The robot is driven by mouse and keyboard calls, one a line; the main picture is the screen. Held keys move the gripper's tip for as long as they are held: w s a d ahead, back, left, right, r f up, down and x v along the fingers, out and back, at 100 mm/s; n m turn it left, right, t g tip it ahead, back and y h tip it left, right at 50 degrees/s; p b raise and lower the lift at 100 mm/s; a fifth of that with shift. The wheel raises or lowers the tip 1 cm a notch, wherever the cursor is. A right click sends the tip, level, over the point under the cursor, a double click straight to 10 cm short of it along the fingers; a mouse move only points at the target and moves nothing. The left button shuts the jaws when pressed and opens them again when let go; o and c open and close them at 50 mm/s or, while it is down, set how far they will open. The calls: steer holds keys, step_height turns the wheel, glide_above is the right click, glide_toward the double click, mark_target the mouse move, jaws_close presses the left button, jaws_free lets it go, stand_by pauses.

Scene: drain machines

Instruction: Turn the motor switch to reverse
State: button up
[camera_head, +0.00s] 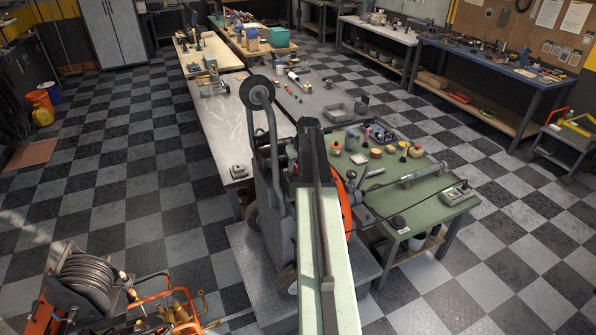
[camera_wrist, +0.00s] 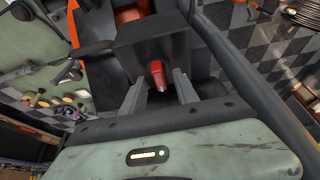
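The drain machine (camera_head: 270,180) stands on a grey platform, with a tall bent handle and a round black wheel at its top. My arm covers much of it in the head view. In the wrist view, a dark switch box (camera_wrist: 140,38) faces my gripper, and a small red motor switch (camera_wrist: 157,70) sticks out of it. My gripper (camera_wrist: 160,84) is open, with one grey finger on each side of the switch. I see gaps beside the switch. Its setting cannot be read. My gripper's fingers are hidden in the head view.
A green table (camera_head: 420,205) with small parts stands right of the machine, and a long grey table (camera_head: 215,125) behind left. A hose reel (camera_head: 88,282) with orange frames stands front left. A handle tube (camera_wrist: 250,75) runs close right of my gripper.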

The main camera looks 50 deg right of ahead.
steer(key=shift+r, duration=0.1)
jaws_close()
steer(key=n+y, duration=0.1)
steer(key=n, duration=0.3)
steer(key=shift+d+n+t+y, duration=0.15)
steer(key=shift+n+t+y, duration=0.15)
steer(key=shift+n+y, duration=1)
steer(key=shift+n, duration=1.6)
steer(key=shift+g, duration=0.4)
jaws_free()
